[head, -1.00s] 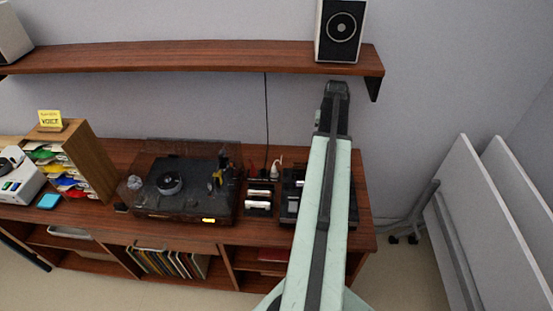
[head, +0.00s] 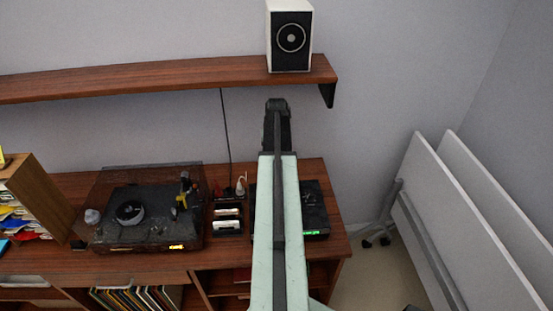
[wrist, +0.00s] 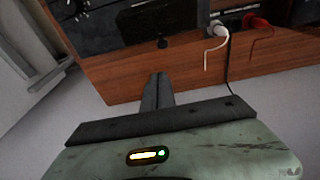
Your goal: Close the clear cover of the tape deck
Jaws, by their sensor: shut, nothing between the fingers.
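The black tape deck (head: 315,205) stands at the right end of the wooden sideboard, with a small green display at its front. My arm crosses in front of it and hides its left and middle parts. I cannot make out its clear cover or how far it stands open. In the wrist view, a dark deck-like unit (wrist: 148,22) shows at the top, cut off by the frame. My gripper (head: 278,104) is raised beyond the deck in the picture, against the wall below the shelf. Its fingers (wrist: 158,88) are shut and empty, apart from the sideboard's wooden edge.
A turntable (head: 140,218) under a clear lid stands at left. White and red plugs (wrist: 216,28) with cables lie beside the deck. A shelf (head: 170,78) with a speaker (head: 290,38) hangs above.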

